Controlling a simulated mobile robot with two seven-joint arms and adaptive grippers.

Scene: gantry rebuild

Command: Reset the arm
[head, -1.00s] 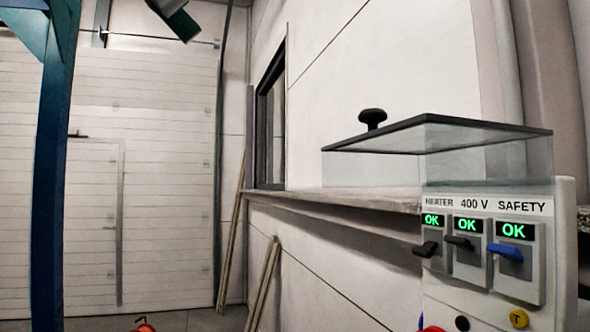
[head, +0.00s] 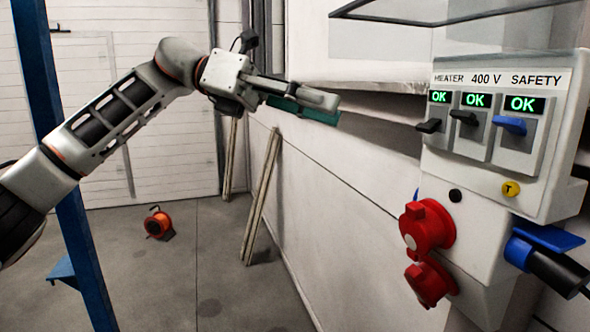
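My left arm comes in from the left in the head view, and its gripper (head: 325,108) points right toward the wall. The fingers look close together, seen from the side, with a dark green pad along the lower one; whether they are open or shut is unclear. The gripper is left of the white power box (head: 455,165) and apart from it. The box has three switches marked HEATER (head: 430,125), 400 V (head: 464,118) and SAFETY (head: 511,125), each under a green OK display. My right gripper is not in view.
Red sockets (head: 428,227) and a blue connector (head: 540,245) with a black plug stick out below the box. A clear cover (head: 470,20) is above it. Planks (head: 262,195) lean on the wall. A blue post (head: 75,240) stands left.

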